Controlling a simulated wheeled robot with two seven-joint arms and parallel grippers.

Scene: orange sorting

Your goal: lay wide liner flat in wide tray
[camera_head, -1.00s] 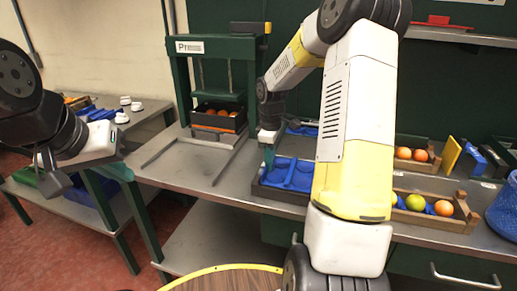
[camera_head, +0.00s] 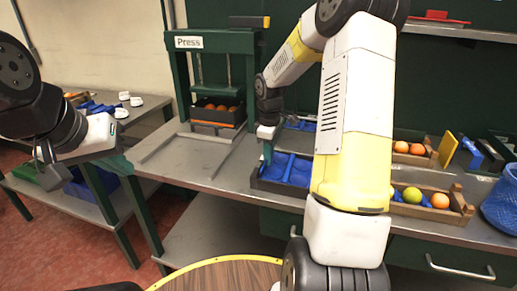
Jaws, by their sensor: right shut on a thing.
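The wide tray (camera_head: 262,184) is a dark, low box on the steel bench, left of my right forearm, which hides its right part. The blue wide liner (camera_head: 296,172) with moulded hollows lies in or over it; I cannot tell whether it is fully flat. My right gripper (camera_head: 267,155) points down at the tray's left end and is shut on the liner near its left edge. Its fingertips are small and partly hidden. My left gripper (camera_head: 46,172) hangs at the far left, away from the tray; its finger gap is unclear.
A green press (camera_head: 187,85) stands at the back with a dark crate of oranges (camera_head: 219,107) in it. Wooden crates with fruit (camera_head: 464,211) sit right of my forearm, beside a blue basket (camera_head: 500,205). A round wooden table (camera_head: 225,278) is in front. The bench's left part is clear.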

